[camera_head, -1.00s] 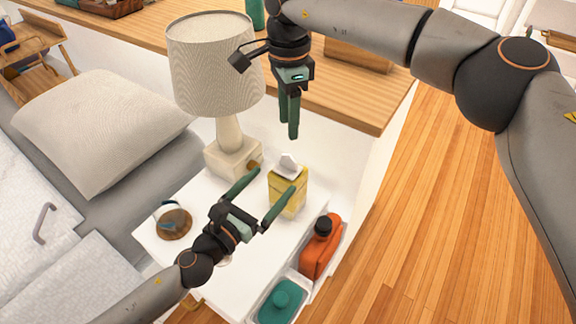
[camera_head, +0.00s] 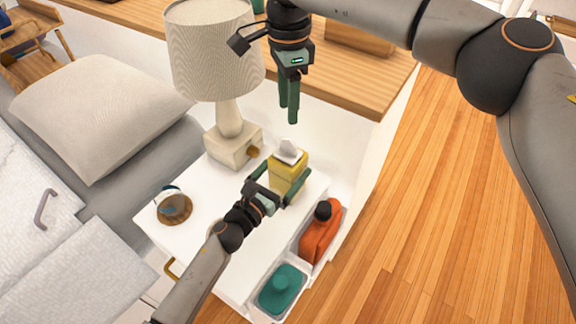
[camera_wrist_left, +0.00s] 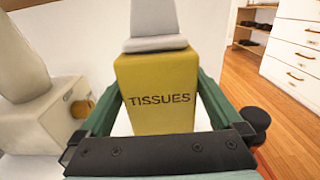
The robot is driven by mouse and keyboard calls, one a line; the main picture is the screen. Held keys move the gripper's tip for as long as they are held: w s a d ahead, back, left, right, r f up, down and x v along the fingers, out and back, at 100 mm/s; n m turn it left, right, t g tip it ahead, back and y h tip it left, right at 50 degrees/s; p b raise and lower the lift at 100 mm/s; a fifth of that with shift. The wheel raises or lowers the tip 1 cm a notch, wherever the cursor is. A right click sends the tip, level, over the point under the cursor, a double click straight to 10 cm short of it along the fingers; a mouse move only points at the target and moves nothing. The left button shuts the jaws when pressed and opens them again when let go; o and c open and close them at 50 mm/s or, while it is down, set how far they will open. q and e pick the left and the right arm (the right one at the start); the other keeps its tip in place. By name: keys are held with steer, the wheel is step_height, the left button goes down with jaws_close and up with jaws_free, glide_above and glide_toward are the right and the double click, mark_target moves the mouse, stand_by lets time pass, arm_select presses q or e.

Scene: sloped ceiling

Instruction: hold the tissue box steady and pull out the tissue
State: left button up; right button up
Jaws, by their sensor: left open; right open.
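The yellow tissue box (camera_head: 289,172) stands upright on the white nightstand (camera_head: 205,240). A white tissue (camera_head: 290,151) sticks up from its top. In the left wrist view the box (camera_wrist_left: 156,84) shows the word TISSUES, with the tissue (camera_wrist_left: 157,24) above it. My left gripper (camera_head: 281,180) is open, with one finger on each side of the box; I cannot tell whether they touch it. In the left wrist view the left gripper's fingers (camera_wrist_left: 158,98) flank the box. My right gripper (camera_head: 289,112) is open and empty, pointing down above and behind the tissue.
A lamp (camera_head: 213,60) stands behind the box to the left. A round brown item (camera_head: 174,209) lies on the nightstand at left. An orange bottle (camera_head: 321,232) and a teal container (camera_head: 281,290) are in bins along the nightstand's right side. A wooden counter (camera_head: 350,85) is behind.

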arm_select(q)
steer(key=shift+w+d, duration=0.15)
steer(key=shift+w, duration=0.1)
steer(key=shift+c, duration=0.2)
steer(key=c, duration=1.2)
